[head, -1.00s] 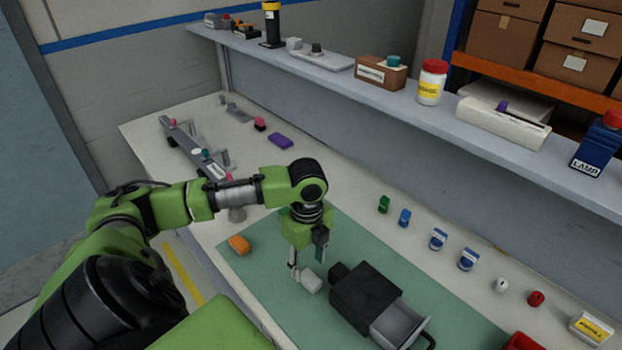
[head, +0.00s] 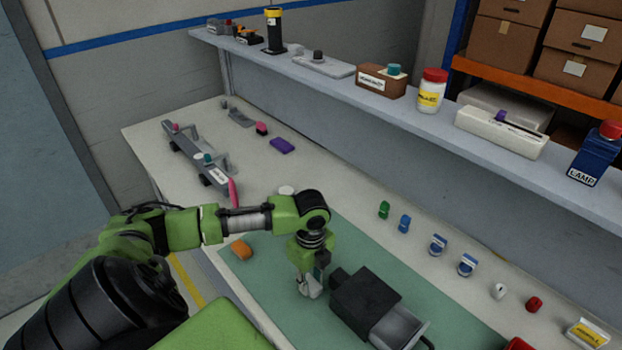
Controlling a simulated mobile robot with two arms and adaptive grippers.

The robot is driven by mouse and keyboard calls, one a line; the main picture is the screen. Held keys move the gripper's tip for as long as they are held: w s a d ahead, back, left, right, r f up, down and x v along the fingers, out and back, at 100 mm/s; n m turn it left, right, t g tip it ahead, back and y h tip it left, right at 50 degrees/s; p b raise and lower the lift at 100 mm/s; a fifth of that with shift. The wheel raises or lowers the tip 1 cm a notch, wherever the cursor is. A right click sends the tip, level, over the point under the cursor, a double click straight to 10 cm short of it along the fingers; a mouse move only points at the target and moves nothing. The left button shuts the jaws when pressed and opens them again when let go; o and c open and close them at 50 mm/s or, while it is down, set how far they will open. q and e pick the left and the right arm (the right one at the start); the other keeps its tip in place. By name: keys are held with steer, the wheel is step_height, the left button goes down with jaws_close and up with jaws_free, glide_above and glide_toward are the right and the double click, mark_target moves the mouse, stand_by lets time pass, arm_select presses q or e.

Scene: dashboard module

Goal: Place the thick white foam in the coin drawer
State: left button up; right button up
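The thick white foam (head: 311,292) is a small pale block on the green mat, beside the coin drawer; my gripper partly hides it. The coin drawer is a black box (head: 362,298) with its light grey drawer (head: 398,328) pulled out toward the lower right. My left gripper (head: 311,284) points down at the foam, its fingers beside the block. Whether they are closed on it or just around it cannot be made out. My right gripper is not in view.
An orange block (head: 241,249) lies on the mat's left part. Small green, blue, white and red items line the table behind the mat. A grey rail-like fixture (head: 199,160) stands at the far left. A shelf (head: 400,104) with jars and boxes runs along the back.

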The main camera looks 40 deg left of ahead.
mark_target(311, 283)
arm_select(q)
steer(key=shift+r, duration=0.2)
steer(key=shift+c, duration=0.3)
steer(key=shift+r, duration=0.25)
step_height(311, 283, up, 2)
steer(key=shift+r+b, duration=0.15)
steer(key=shift+b, duration=0.7)
steer(key=s+d+r+b, duration=0.2)
steer(key=s+r, duration=0.8)
steer(key=s, duration=0.3)
steer(key=shift+s+d, duration=0.3)
steer(key=shift+s, duration=0.1)
